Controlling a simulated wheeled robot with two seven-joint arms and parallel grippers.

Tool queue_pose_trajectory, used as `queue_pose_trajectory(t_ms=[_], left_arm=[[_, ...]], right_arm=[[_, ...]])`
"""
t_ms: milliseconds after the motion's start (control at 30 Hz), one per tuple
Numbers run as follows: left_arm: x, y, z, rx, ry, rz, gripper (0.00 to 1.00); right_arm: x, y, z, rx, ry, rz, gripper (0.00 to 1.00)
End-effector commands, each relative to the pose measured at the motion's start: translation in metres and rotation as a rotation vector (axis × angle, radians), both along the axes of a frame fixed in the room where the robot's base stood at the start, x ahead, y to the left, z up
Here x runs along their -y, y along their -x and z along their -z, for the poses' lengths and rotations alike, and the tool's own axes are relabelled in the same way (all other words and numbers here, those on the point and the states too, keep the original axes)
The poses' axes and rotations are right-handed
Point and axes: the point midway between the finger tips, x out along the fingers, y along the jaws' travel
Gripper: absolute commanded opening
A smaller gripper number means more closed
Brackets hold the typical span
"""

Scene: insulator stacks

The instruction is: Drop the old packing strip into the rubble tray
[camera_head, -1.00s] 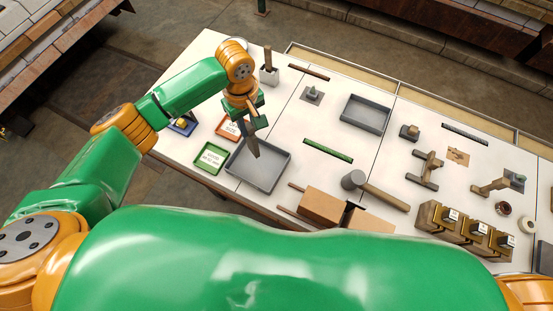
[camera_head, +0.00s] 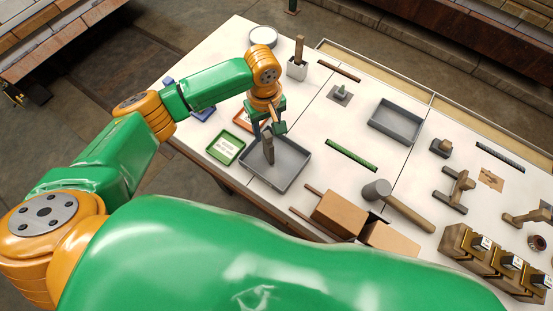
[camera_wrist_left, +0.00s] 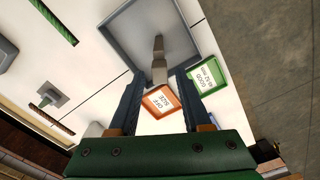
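My left gripper (camera_head: 268,128) is over the near grey tray (camera_head: 291,160), pointing down. Its fingers stand wide apart in the left wrist view (camera_wrist_left: 158,74). A narrow grey-brown piece (camera_head: 268,150), perhaps the old packing strip, is upright below and between the fingers. It also shows in the left wrist view (camera_wrist_left: 159,62), with gaps to both fingers. I cannot tell whether its lower end touches the tray floor. The tray looks otherwise empty. My right gripper is out of view.
A green card tray (camera_head: 226,149) and an orange one (camera_head: 242,118) lie left of the grey tray. A mallet (camera_head: 398,204), brown boxes (camera_head: 340,213), a green strip (camera_head: 352,155) and a second grey tray (camera_head: 396,121) are to the right. A holder (camera_head: 297,68) stands behind.

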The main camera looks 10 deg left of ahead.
Motion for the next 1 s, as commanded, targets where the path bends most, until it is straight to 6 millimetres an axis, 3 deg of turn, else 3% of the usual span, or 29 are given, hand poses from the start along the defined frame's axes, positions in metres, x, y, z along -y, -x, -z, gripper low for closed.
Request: queue_pose_trajectory(t_ms=[333, 700, 1000], left_arm=[[0.0, 0.0, -0.003, 0.001, 0.001, 0.0, 0.59], [0.001, 0.0, -0.067, 0.001, 0.001, 0.001, 0.59], [0.0, 0.0, -0.071, -0.001, -0.001, 0.001, 0.59]], right_arm=[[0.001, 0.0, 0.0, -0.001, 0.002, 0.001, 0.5], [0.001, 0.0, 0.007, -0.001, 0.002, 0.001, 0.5], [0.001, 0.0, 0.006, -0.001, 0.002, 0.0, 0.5]])
